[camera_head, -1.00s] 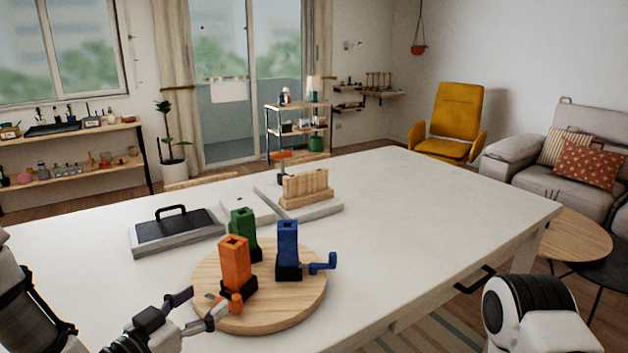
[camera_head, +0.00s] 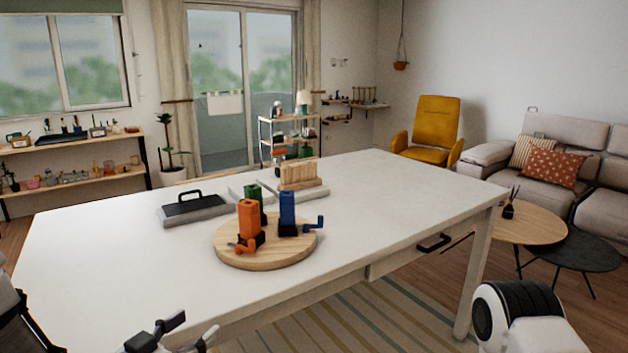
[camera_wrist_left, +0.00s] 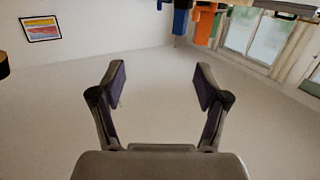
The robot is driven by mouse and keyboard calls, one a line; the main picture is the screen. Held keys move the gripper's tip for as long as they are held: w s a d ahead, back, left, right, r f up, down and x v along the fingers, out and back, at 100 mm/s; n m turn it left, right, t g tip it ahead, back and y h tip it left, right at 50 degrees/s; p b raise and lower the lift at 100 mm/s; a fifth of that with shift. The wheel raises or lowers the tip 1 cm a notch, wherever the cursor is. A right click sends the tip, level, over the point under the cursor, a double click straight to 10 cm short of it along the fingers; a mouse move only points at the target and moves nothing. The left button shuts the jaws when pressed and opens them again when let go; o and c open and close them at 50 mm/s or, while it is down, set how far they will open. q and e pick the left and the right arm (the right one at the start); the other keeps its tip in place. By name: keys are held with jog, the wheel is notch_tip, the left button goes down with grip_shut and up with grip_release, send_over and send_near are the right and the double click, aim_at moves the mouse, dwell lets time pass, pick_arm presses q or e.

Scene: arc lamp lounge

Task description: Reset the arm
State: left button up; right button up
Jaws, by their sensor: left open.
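My left gripper (camera_head: 178,338) is at the bottom left of the head view, in front of the table's near edge. It is open and empty, and its two spread fingers also show in the left wrist view (camera_wrist_left: 160,85). It is well apart from the round wooden board (camera_head: 270,258). On the board stand an orange tower (camera_head: 249,221), a green tower (camera_head: 254,192) partly hidden behind it, and a blue tower (camera_head: 288,210) with a small crank at its side. At the bottom right, a white and black part of my right arm shows; its gripper is out of view.
The white table (camera_head: 380,205) is clear on its right and front left. A dark-topped case with a handle (camera_head: 193,209) and a wooden block rack (camera_head: 299,176) stand behind the board. A round coffee table (camera_head: 535,222) and a sofa are at the right.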

pick_arm(q)
jog(key=s+d+f+n+g+y, duration=0.1)
jog(key=s+f+g, duration=0.25)
jog(key=f, duration=0.85)
jog(key=s+f+g+y, duration=0.25)
jog(key=s+f, duration=0.25)
jog(key=f, duration=0.6)
jog(key=s+a+f+n+g+y, duration=0.2)
jog(key=s+f+g, duration=0.2)
jog(key=s, duration=0.5)
jog(key=s+a+f+n+g+y+p, duration=0.1)
jog(key=s+a+f+n+g+y, duration=0.1)
jog(key=s+f+g, duration=0.3)
jog(key=s+a+f, duration=0.1)
jog(key=s+f, duration=0.1)
jog(key=s, duration=0.2)
jog(key=shift+a, duration=0.2)
pick_arm(e)
jog(key=shift+w+r, duration=0.4)
jog(key=shift+w, duration=0.2)
